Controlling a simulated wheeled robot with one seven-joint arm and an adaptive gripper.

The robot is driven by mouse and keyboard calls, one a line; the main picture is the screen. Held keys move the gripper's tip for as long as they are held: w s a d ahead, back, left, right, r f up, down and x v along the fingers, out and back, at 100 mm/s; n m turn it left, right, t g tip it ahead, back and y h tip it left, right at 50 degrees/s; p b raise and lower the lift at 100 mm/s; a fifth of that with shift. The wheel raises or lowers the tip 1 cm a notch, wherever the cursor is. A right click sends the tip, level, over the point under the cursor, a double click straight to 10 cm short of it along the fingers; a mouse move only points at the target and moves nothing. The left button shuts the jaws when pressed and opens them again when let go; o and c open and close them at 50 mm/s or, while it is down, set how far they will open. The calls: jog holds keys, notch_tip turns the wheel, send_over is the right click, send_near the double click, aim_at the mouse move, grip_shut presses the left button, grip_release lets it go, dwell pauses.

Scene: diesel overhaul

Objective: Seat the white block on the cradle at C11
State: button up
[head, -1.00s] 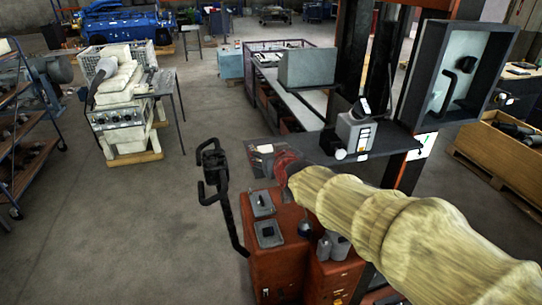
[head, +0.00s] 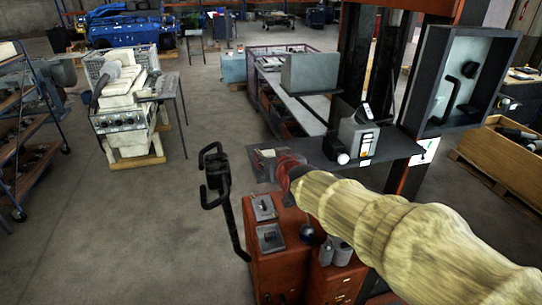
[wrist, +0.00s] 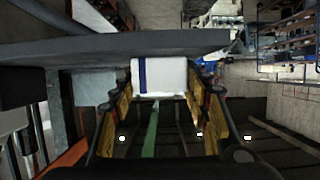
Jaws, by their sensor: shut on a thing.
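The white block (wrist: 172,76), with a dark blue stripe near its left side, is between the fingers of my gripper (wrist: 160,100) in the wrist view. My gripper is shut on it. A broad grey slab edge (wrist: 60,48) runs just behind and beside the block; I cannot tell whether they touch. In the head view, my gripper (head: 286,172) is a reddish-dark shape at the end of my sleeved arm, near the left end of a dark shelf (head: 390,148). The block is not distinguishable there. I cannot identify the cradle at C11 in either view.
A grey device (head: 357,134) stands on the dark shelf, with a framed cabinet (head: 467,75) at right. An orange-red cabinet (head: 275,272) with trays on top stands below my gripper, beside a black handle (head: 216,180). Open floor (head: 140,230) lies to the left.

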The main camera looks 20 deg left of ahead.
aim_at(271, 153)
jog(key=shift+r+p, duration=1.4)
jog(key=shift+r, duration=0.15)
jog(key=shift+f, duration=0.1)
